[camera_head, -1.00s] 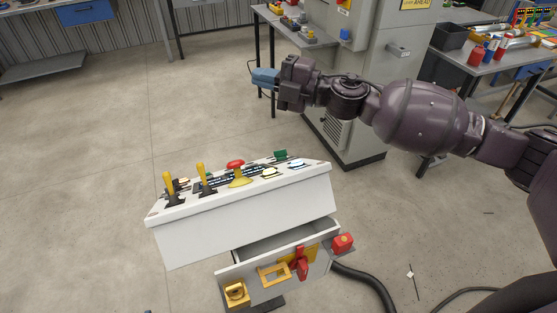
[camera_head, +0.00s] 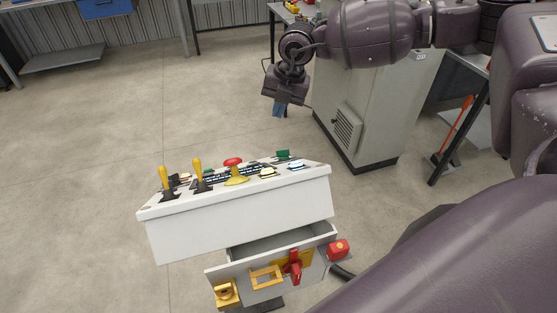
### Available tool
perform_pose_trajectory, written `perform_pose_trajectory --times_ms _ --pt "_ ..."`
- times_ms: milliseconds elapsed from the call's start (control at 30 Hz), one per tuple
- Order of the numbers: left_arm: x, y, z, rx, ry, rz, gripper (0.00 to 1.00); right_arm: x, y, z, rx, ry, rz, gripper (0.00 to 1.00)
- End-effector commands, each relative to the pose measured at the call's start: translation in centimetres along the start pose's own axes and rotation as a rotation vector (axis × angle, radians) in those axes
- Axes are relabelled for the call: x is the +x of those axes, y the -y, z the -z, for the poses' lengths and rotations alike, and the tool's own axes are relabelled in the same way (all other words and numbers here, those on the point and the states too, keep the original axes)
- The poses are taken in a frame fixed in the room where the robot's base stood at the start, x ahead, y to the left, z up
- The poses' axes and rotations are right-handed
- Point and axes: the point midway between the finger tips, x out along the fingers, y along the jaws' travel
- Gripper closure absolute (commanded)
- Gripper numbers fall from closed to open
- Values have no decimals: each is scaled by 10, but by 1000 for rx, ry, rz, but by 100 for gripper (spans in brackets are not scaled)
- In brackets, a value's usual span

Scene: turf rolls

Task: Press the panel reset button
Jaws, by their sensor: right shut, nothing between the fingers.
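The white control panel (camera_head: 240,222) stands in the lower middle, with its sloped top in view. On it are two yellow levers (camera_head: 198,172), a red mushroom button (camera_head: 233,162) on a yellow base, a pale yellow button (camera_head: 268,172), a pale blue-white button (camera_head: 296,165) and a small green piece (camera_head: 283,154). I cannot tell which one is the reset button. My right gripper (camera_head: 279,111) is shut and empty, pointing down, above and behind the panel's right part in the picture, apart from it. My left gripper is out of view.
An open drawer (camera_head: 280,244) sticks out below the panel, with a yellow frame handle and red pieces on its front. A grey cabinet (camera_head: 372,115) stands behind at right. The floor at left is clear.

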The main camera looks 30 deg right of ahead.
Motion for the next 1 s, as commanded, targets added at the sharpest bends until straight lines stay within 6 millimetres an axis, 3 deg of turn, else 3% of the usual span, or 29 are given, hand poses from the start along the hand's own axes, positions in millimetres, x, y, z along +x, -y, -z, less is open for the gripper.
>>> perform_pose_trajectory --times_ms 133,300,767,1000 --pt "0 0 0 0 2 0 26 -2 16 -8 126 51 100 100" --pt "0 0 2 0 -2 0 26 -2 22 -7 223 57 134 100" --pt "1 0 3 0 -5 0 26 -1 22 -6 246 56 131 100" --pt "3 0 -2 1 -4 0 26 10 30 3 245 56 132 100"
